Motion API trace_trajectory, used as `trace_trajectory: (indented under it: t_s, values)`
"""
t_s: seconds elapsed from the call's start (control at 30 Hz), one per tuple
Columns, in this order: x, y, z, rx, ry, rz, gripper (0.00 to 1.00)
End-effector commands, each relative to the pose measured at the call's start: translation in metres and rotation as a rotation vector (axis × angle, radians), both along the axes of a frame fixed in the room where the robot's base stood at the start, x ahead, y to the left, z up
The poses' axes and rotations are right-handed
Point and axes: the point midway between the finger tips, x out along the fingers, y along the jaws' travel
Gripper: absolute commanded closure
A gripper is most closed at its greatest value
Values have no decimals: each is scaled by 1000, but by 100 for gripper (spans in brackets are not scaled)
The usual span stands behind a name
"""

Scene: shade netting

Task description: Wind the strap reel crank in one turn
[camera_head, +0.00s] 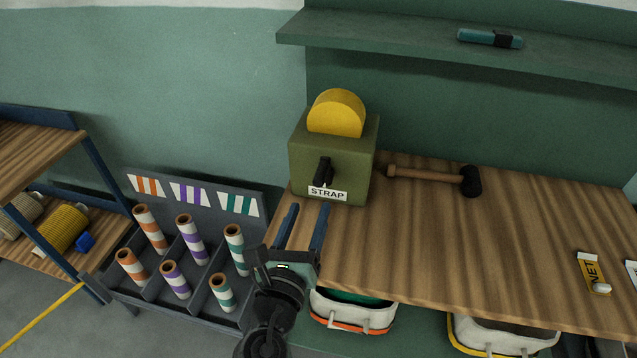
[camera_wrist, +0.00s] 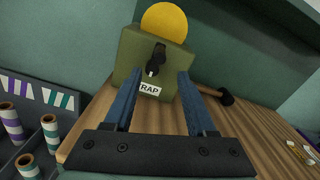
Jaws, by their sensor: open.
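The strap reel is an olive-green box (camera_head: 333,152) with a yellow disc (camera_head: 338,112) in its top and a white STRAP label (camera_head: 327,193) on its front. It stands at the left end of the wooden bench. A black crank (camera_head: 322,172) is on its front face, above the label. In the wrist view the crank (camera_wrist: 156,60) appears ahead, just above and between the fingertips. My gripper (camera_head: 307,208) is open and empty, in front of the box and below the crank, apart from it. The left finger hides part of the label in the wrist view.
A mallet (camera_head: 430,176) lies on the bench (camera_head: 470,240) right of the box. A shelf (camera_head: 400,45) with a teal tool (camera_head: 489,38) is above. A divided rack (camera_head: 190,282) of striped rolls stands left. Handled bins (camera_head: 352,312) sit under the bench.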

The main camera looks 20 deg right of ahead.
Motion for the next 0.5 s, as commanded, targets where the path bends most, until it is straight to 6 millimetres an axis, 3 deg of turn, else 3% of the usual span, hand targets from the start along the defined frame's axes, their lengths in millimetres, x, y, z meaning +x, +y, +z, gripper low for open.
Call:
trace_trajectory:
  t_s: [0.2,0.5]
  values:
    - [34,-23,1,-2,-3,0,44]
    - [63,-42,0,2,-2,0,44]
